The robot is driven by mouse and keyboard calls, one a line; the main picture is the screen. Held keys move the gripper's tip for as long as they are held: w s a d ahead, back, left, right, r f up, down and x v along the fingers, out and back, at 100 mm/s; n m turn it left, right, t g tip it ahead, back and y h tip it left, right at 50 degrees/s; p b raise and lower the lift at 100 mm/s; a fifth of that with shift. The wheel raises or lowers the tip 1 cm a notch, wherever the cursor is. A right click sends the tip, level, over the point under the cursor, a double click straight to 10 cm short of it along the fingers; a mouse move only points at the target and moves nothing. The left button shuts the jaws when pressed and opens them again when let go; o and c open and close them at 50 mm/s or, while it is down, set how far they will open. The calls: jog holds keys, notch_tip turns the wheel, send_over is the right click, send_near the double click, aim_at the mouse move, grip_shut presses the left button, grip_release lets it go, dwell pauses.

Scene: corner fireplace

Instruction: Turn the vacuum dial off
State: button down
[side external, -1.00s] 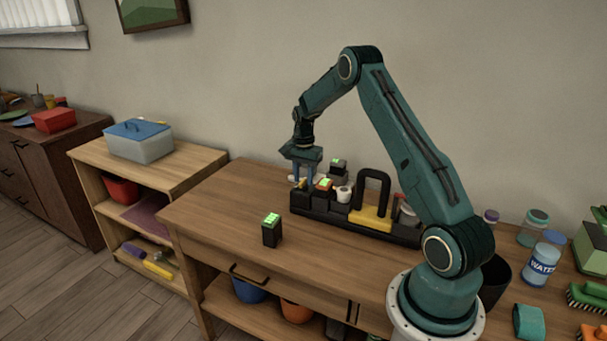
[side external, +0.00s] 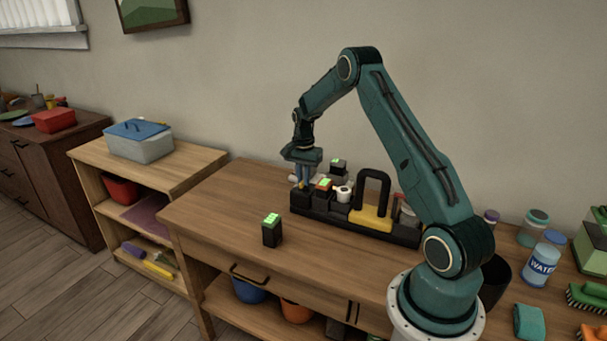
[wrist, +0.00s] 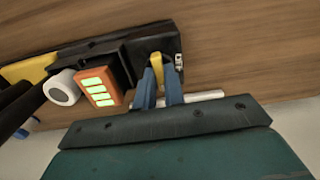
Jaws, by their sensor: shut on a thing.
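The yellow vacuum dial (wrist: 156,62) is a small raised knob at one end of the black tool unit (wrist: 120,55). In the side external view this is the left end of the black unit (side external: 375,231), and the dial is mostly hidden by my fingers. My gripper (side external: 302,184) points down onto that end. In the wrist view my gripper (wrist: 160,75) has its two blue fingers close together, shut on the yellow dial. I cannot tell how far the dial is turned.
Beside the dial are an orange block with green lit bars (wrist: 98,88) and a white round part (wrist: 62,87). A black carrying handle (side external: 372,188) rises from the unit. A black battery with a green top (side external: 271,230) stands alone on the wooden bench (side external: 215,225), with clear wood around it.

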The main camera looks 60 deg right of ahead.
jog(key=n, duration=0.4)
jog(key=shift+n, duration=0.4)
jog(key=n, duration=0.4)
jog(key=shift+n, duration=0.3)
jog(key=n, duration=0.8)
jog(key=shift+r, duration=0.1)
jog(key=c, duration=1.5)
grip_release()
